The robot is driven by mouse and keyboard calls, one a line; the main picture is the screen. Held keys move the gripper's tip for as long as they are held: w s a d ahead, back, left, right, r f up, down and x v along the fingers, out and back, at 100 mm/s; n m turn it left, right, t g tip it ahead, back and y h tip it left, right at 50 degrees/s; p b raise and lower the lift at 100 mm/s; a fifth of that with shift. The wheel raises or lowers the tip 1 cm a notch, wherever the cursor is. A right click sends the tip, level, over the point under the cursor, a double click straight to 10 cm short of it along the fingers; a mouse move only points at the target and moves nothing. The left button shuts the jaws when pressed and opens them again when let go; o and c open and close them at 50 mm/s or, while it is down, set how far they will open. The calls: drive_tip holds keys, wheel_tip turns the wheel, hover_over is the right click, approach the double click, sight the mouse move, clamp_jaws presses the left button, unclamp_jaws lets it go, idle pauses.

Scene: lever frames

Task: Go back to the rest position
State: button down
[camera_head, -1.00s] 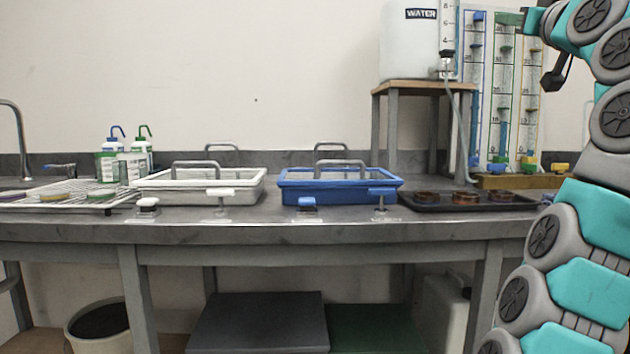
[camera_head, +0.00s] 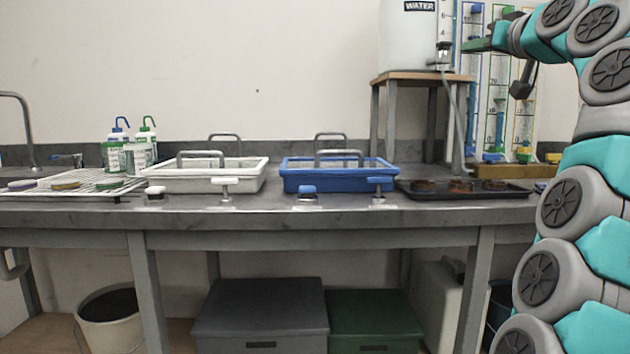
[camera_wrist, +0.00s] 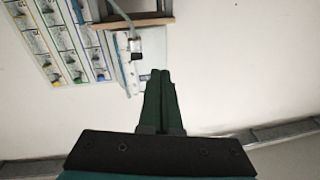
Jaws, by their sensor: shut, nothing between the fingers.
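My gripper (camera_head: 478,45) is raised at the upper right in the head view, in front of the flow-tube panel and right beside the water tank in the picture. Its dark green fingers (camera_wrist: 161,88) show in the middle of the wrist view, pressed together with nothing between them. My teal and grey arm rises along the right edge of the head view.
The bench (camera_head: 255,222) holds a white tray (camera_head: 205,182), a blue tray (camera_head: 338,181), a wire rack (camera_head: 75,187) and a dark tray (camera_head: 490,193). A water tank (camera_head: 408,45) stands on a stand (camera_head: 420,77). The wall area left of the tank is clear.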

drive_tip(key=a+f+g+y+p, duration=0.15)
drive_tip(key=a+f+g, duration=0.45)
drive_tip(key=a+f, duration=0.75)
drive_tip(key=s+a+f+n+g, duration=0.1)
drive_tip(key=s+a+f+g, duration=0.3)
drive_tip(key=f, duration=0.5)
drive_tip(key=s+a+f+g, duration=0.1)
drive_tip(key=s+a+f, duration=0.1)
drive_tip(key=s+f, duration=0.5)
drive_tip(key=s+d+f+g+h, duration=0.1)
drive_tip(key=s+f+g, duration=0.2)
drive_tip(key=s+f, duration=0.7)
drive_tip(key=s+d+f+g+h+p, duration=0.1)
drive_tip(key=s+f+g+h, duration=0.1)
drive_tip(key=s+f, duration=0.8)
drive_tip(key=s+d+f+m+g+h+p, duration=0.1)
drive_tip(key=s+f+g, duration=0.3)
drive_tip(key=s+f, duration=0.7)
drive_tip(key=s+d, duration=0.1)
drive_tip(key=s, duration=0.1)
drive_tip(key=shift+s, duration=0.35)
drive_tip(key=shift+d+h, duration=0.1)
drive_tip(key=shift+h, duration=0.15)
